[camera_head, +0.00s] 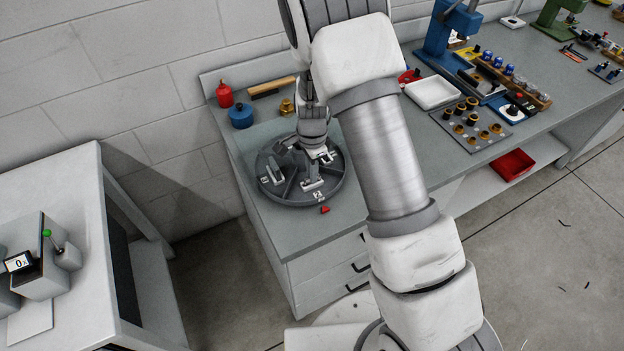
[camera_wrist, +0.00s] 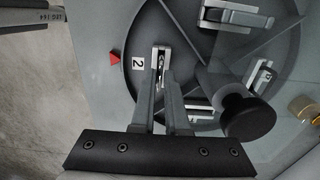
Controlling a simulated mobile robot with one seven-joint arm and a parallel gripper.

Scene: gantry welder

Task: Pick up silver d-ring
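A round dark grey tray (camera_head: 331,193) with divided compartments lies on the workbench; the wrist view also shows its dividers (camera_wrist: 200,52). A small silver piece (camera_wrist: 161,54) lies in the compartment by the label "2"; it may be the d-ring, but its shape is partly hidden by my fingers. It shows in the head view (camera_head: 312,185). My gripper (camera_wrist: 163,74) points down over this piece, with its fingertips close together at it. I cannot tell whether they grip it. Other silver fittings lie in other compartments, at the left (camera_head: 272,174) and back right (camera_head: 320,153).
A round black-topped knob (camera_wrist: 248,117) rises beside my fingers at the tray's centre. A red triangle (camera_head: 324,209) marks the bench in front of the tray. A red bottle (camera_head: 224,95), a blue container (camera_head: 241,116) and a brass part (camera_head: 286,107) stand behind it.

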